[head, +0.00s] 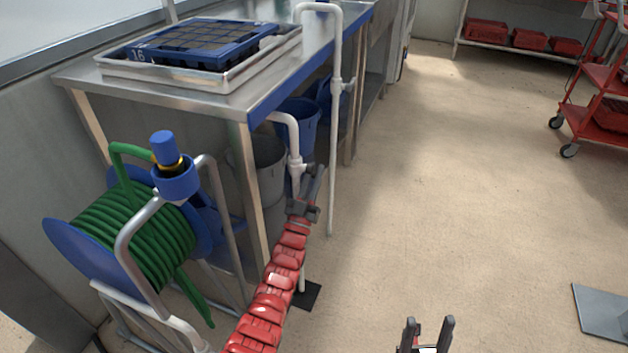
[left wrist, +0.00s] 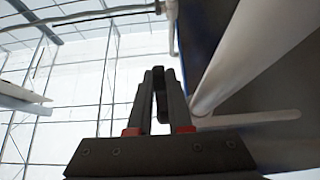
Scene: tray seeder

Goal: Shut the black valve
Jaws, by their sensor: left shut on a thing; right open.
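A white standpipe (head: 294,140) with a bent top stands beside the front leg of the steel bench. My left gripper (head: 316,178), on the red arm, is up against its fitting. In the left wrist view, the two fingers (left wrist: 160,90) are closed on a narrow dark piece (left wrist: 160,108), which looks like the handle of the black valve. Most of the valve is hidden by the fingers, so its angle is hard to tell. The white pipe (left wrist: 240,55) runs close beside the fingers. My right gripper (head: 427,336) is open and empty over the floor at the bottom.
A green hose reel (head: 140,240) stands left of the arm. The steel bench (head: 215,98) carries a seed tray (head: 200,42). A taller white pipe (head: 335,130) stands just right of the gripper. Buckets (head: 300,122) sit under the bench.

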